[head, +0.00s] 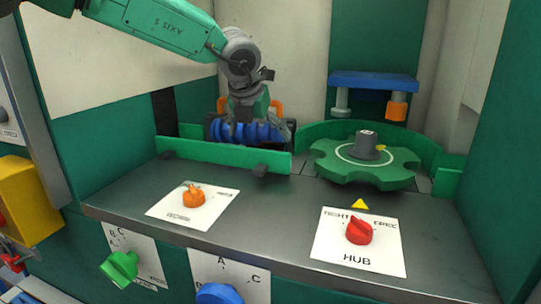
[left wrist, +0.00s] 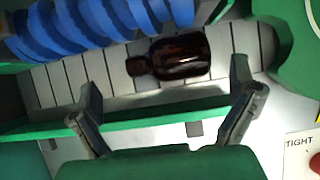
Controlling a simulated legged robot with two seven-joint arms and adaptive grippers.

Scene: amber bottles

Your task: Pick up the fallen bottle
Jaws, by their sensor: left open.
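The fallen bottle (left wrist: 178,57) is dark amber and lies on its side in the left wrist view, its narrow neck toward the left. It rests on a pale slatted conveyor (left wrist: 110,82) behind a green rail (left wrist: 150,113). I cannot make it out in the head view. My left gripper (head: 250,115) points down behind the rail, near the blue ribbed roller. In the left wrist view its two fingers (left wrist: 165,78) are spread wide and empty, with the bottle just beyond the tips. My right gripper is not in view.
The blue roller (left wrist: 100,22) lies close to the bottle's far side. A green notched wheel (head: 365,162) with a grey hub stands to the right. The grey counter in front carries an orange knob (head: 194,195) and a red knob (head: 359,231). A blue shelf (head: 373,82) is behind.

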